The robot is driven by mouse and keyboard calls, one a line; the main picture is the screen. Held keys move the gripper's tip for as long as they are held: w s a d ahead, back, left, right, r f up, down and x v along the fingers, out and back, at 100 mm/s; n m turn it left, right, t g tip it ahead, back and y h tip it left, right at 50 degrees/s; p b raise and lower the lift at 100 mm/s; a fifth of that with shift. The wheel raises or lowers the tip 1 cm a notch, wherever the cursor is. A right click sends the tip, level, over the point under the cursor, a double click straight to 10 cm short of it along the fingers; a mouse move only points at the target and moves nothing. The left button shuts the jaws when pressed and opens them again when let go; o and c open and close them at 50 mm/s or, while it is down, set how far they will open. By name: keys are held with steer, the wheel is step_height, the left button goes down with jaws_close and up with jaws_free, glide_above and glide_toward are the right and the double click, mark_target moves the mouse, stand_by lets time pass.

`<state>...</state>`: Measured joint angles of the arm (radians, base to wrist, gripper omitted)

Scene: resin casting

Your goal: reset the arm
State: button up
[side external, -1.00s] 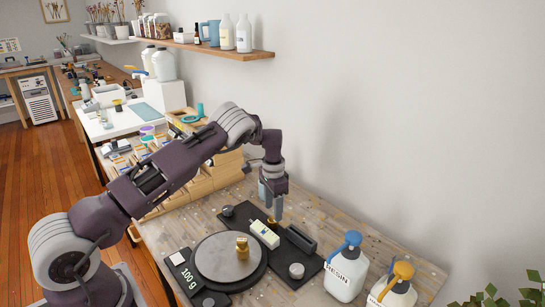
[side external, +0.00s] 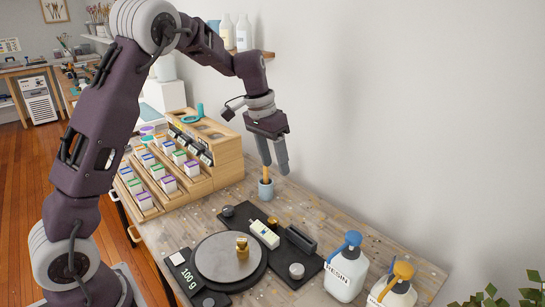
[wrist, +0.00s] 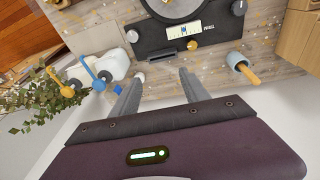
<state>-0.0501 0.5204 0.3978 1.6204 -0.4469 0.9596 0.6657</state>
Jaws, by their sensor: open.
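My gripper (side external: 273,155) is open and empty, raised above the back of the bench. In the side view its fingers point down over a small grey cup (side external: 265,189) with a wooden-handled tool in it; the picture does not show how far above. In the wrist view the two fingers (wrist: 157,95) are spread apart with nothing between them. The same cup (wrist: 236,60) lies to the right of the fingers there.
A scale (side external: 189,275) reading 100 g has a brass weight (side external: 242,250) on its round plate. Resin bottles with pumps (side external: 346,270) stand front right. A wooden rack of small boxes (side external: 205,165) is at left. A shelf (side external: 262,54) runs along the wall.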

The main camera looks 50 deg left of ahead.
steer(key=shift+s+d+r, duration=0.6)
steer(key=shift+s+r, duration=0.2)
steer(key=shift+r, duration=0.15)
steer(key=s+d+r+t, duration=0.1)
steer(key=s+d+r, duration=0.4)
steer(key=s+r, duration=0.3)
steer(key=s+d+f+t, duration=0.1)
steer(key=s+d, duration=0.1)
steer(key=s, duration=0.8)
steer(key=s+d+t+y, duration=0.1)
steer(key=s+d, duration=0.1)
steer(key=s, duration=0.9)
steer(key=shift+d+f+t, duration=0.3)
steer(key=shift+f, duration=0.1)
